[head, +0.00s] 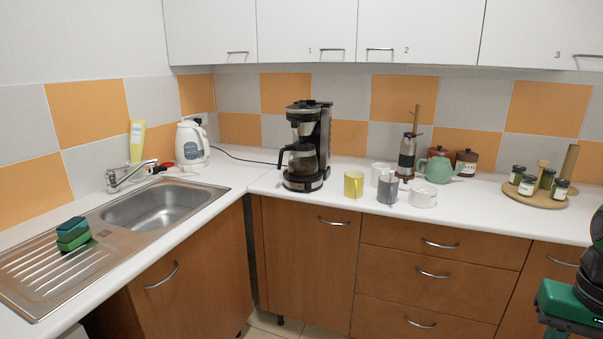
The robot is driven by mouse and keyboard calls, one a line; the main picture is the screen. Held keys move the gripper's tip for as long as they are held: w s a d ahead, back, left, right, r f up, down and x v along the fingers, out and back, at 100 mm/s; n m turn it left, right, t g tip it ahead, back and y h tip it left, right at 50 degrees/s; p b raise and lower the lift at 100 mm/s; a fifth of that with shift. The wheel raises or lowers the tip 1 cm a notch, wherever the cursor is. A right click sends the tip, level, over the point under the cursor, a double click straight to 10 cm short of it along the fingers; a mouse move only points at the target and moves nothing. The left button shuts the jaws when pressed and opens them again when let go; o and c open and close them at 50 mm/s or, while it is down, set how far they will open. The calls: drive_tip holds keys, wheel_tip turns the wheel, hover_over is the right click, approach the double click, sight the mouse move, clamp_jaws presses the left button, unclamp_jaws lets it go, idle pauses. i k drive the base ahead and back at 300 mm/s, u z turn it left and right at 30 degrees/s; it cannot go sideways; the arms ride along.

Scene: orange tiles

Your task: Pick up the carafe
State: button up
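The carafe (302,161) is a glass pot with a dark handle on its left side. It sits upright on the base of the black coffee maker (324,136), in the corner part of the counter. The coffee maker's upper part is above it. Green and black parts of my arm show at the lower right edge, far from the carafe. No fingertips of my gripper can be made out.
A yellow mug (353,184), a grey cup (388,190) and white cups (423,194) stand right of the coffee maker. A teal teapot (438,169) is behind them. A white kettle (192,143) stands left, behind the sink (165,206). Cabinets hang above.

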sight(302, 163)
drive_tip(key=u, duration=0.2)
drive_tip(key=k, duration=0.1)
drive_tip(key=u, duration=1.45)
drive_tip(key=i, duration=1.9)
drive_tip(key=z, duration=2.35)
drive_tip(key=i, duration=0.4)
drive_tip(key=z, duration=0.05)
